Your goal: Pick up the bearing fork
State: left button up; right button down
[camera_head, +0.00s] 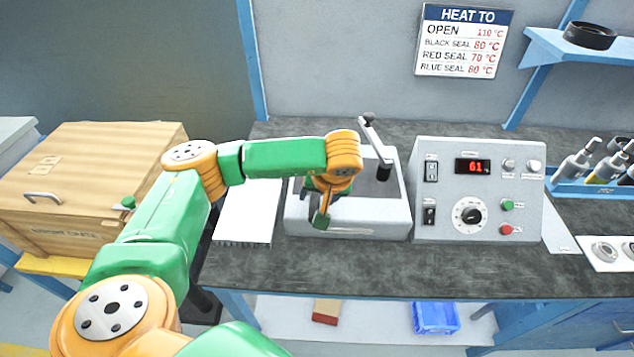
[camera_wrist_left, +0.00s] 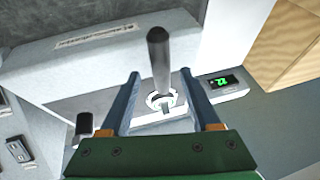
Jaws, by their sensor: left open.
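In the left wrist view, a dark rounded handle (camera_wrist_left: 158,55) rises from a pale metal ring-like end (camera_wrist_left: 161,101). I take this to be the bearing fork, but its prongs cannot be made out. My left gripper (camera_wrist_left: 161,76) is open, with one finger on each side of it and a gap to both. In the head view, my left gripper (camera_head: 322,218) points down at the left part of the grey open-topped box (camera_head: 395,222), and the fork cannot be made out there. My right gripper is not in view.
A crank with a black handle (camera_head: 384,172) stands at the box's right rear. A control panel (camera_head: 455,220) reading 61 is to the right. A wooden crate (camera_head: 75,205) is at left. The front bench edge is clear.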

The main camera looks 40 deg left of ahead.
pick_arm(q)
jog(key=shift+w+a+f, duration=0.25)
jog(key=shift+a+f, duration=0.3)
jog(key=shift+f, duration=0.05)
jog(key=shift+s+d+r, duration=0.1)
jog(key=shift+d, duration=0.15)
grip_shut()
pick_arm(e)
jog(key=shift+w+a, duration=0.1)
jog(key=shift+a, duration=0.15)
pick_arm(q)
jog(key=shift+a, duration=0.1)
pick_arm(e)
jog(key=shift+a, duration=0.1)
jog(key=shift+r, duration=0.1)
